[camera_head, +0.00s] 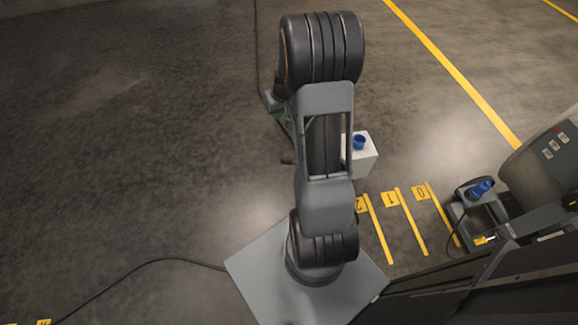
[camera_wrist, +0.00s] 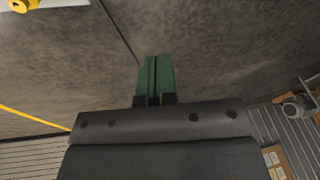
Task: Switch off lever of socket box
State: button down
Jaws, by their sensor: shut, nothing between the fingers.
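My gripper (camera_wrist: 155,80) shows in the wrist view as two green fingers pressed together, with nothing between them. Concrete floor shows beyond the fingertips, and no box or lever is near them there. In the head view my arm covers the middle and my fingers are mostly hidden behind it. A pale box with a blue round socket (camera_head: 361,158), which looks like the socket box, stands just right of my arm, partly covered by it. I cannot make out a lever on it.
A grey machine (camera_head: 545,165) with a blue connector (camera_head: 480,189) stands at the right. Yellow floor strips with labels (camera_head: 391,200) lie between it and my arm. A black cable (camera_head: 150,264) runs along the floor at lower left.

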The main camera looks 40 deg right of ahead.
jog(key=d+f+b, duration=0.2)
jog(key=d+f, duration=0.2)
jog(key=f, duration=0.5)
jog(key=d+f+m+b, duration=0.1)
jog(key=d+f+b, duration=0.1)
jog(key=d+f, duration=0.3)
notch_tip(320, 180, down, 4)
jog(key=shift+s+f+b, duration=0.1)
jog(key=shift+s+b, duration=0.2)
jog(key=shift+b, duration=0.05)
jog(key=b, duration=0.3)
send_over(289, 160)
jog(key=d, duration=0.2)
notch_tip(289, 160, down, 10)
jog(key=shift+w+a+f+b, duration=0.1)
jog(key=shift+a+f+b, duration=0.2)
jog(key=shift+f, duration=0.25)
jog(key=shift+w+a+f+b, duration=0.1)
jog(key=shift+a+f+b, duration=0.2)
jog(key=shift+f, duration=0.2)
jog(key=shift+a+f, duration=0.3)
jog(key=shift+f, duration=0.15)
